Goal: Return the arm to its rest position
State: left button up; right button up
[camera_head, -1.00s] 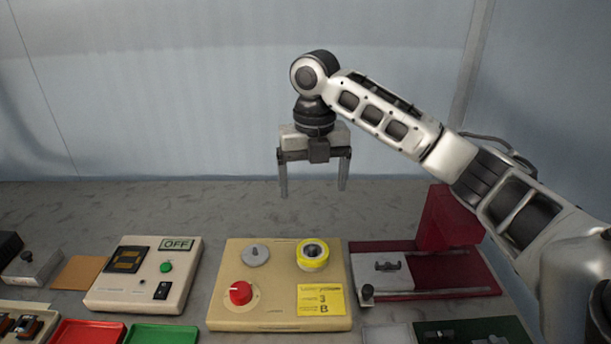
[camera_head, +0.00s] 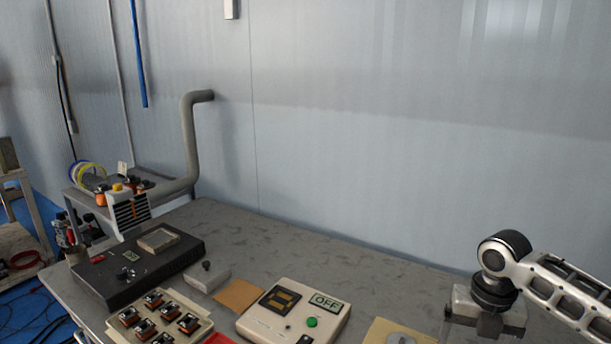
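My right arm comes in from the lower right, with its wrist over the right part of the grey table (camera_head: 360,262). My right gripper (camera_head: 485,330) points down, and its fingers are cut off by the bottom edge of the picture. I cannot tell how far apart they are. My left arm and gripper do not show.
A white control box (camera_head: 265,318) with a green button and an OFF sign stands at the front middle. A beige panel (camera_head: 376,330) is partly in view beside it. A black box (camera_head: 130,272) and a tray of parts (camera_head: 170,318) stand left. The table's back is clear.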

notch_tip(320, 180, down, 4)
jog(key=shift+f, duration=0.1)
jog(key=shift+r, duration=0.35)
notch_tip(320, 180, up, 15)
notch_tip(320, 180, down, 16)
jog(key=shift+r, duration=0.2)
notch_tip(320, 180, up, 8)
jog(key=shift+r+p, duration=0.1)
jog(key=shift+p, duration=0.25)
jog(key=shift+s+a+f+m, duration=0.15)
jog(key=shift+a+f+m, duration=0.15)
jog(key=shift+m, duration=0.3)
jog(key=shift+s+a+m+b, duration=0.2)
jog(key=shift+a+m+b, duration=0.15)
jog(key=shift+m, duration=0.65)
